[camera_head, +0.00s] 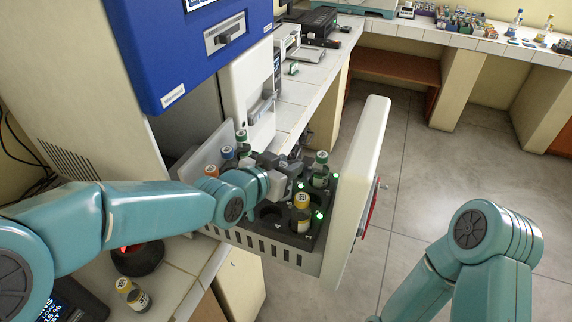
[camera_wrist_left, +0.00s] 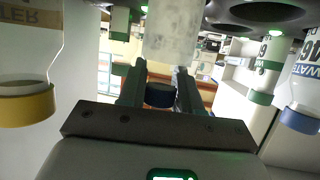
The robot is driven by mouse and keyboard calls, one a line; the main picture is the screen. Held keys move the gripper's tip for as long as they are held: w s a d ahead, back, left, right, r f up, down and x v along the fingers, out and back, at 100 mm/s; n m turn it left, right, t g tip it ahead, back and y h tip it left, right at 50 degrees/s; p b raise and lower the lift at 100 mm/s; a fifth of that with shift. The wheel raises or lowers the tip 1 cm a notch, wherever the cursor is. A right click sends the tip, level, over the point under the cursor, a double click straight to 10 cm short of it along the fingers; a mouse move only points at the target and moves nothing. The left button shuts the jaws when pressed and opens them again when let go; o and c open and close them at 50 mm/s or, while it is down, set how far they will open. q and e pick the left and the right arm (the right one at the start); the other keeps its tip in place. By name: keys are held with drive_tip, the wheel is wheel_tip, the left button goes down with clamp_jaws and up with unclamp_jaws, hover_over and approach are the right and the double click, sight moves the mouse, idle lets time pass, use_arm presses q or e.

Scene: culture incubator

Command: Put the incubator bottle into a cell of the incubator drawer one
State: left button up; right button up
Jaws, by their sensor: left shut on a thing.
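My left gripper (camera_head: 284,168) is over the open incubator drawer (camera_head: 345,190), among the bottles there. In the left wrist view the left gripper (camera_wrist_left: 160,90) is shut on a bottle with a dark cap (camera_wrist_left: 160,96) and a pale, translucent body (camera_wrist_left: 172,38). The wrist picture is inverted, so the body hangs below the cap toward the drawer. I cannot tell whether its base is inside a cell. In the head view my gripper mostly hides this bottle. An empty round cell (camera_head: 270,212) shows nearer me. My right gripper is out of view.
An orange-capped bottle (camera_head: 302,208) and a green-capped bottle (camera_head: 320,168) stand in the drawer close to my gripper. Blue-capped (camera_head: 228,156) and orange-capped (camera_head: 211,171) bottles stand at its left. Another yellow-capped bottle (camera_head: 132,294) is on the near bench. Floor right is clear.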

use_arm(q)
drive_tip(key=shift+w+f+b, duration=0.15)
drive_tip(key=shift+f+b, duration=0.05)
drive_tip(key=shift+b, duration=0.1)
drive_tip(key=o, duration=1.1)
drive_tip(key=shift+r, duration=0.1)
drive_tip(key=shift+c, duration=0.2)
drive_tip(key=shift+r+p, duration=0.15)
drive_tip(key=shift+p, duration=0.2)
drive_tip(key=v, duration=1.2)
drive_tip(key=shift+b, duration=0.4)
